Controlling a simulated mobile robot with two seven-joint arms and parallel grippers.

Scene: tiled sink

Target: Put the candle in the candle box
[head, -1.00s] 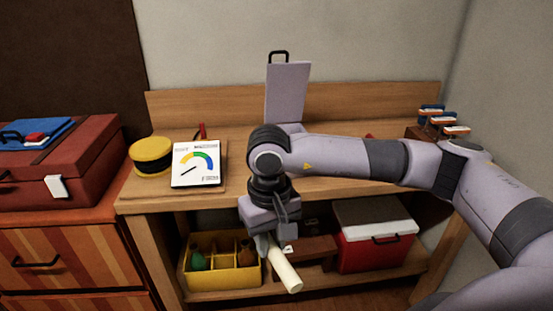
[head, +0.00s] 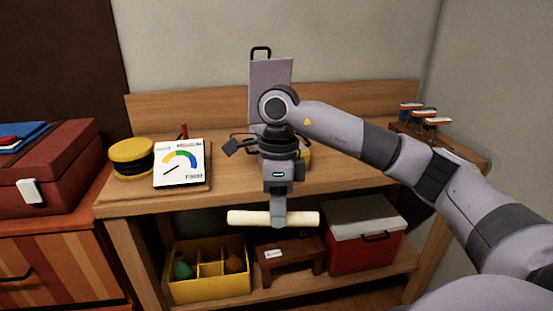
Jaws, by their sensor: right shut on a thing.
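The candle (head: 245,217) is a cream cylinder. It lies level, left to right, in front of the bench. My right gripper (head: 279,215) points down and is shut on its middle, with both ends sticking out. A tall lilac panel (head: 268,75) with a black loop on top stands at the back of the bench top. It may be the back of the candle box, but my right arm hides its lower part and I cannot tell for sure. My left gripper is not in view.
On the bench are a yellow-lidded round tin (head: 131,152) and a gauge card (head: 180,165). The lower shelf holds a yellow divided crate (head: 208,290), a brown wooden piece (head: 290,252) and a red-and-white cooler (head: 365,240). A red toolbox (head: 50,180) stands left.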

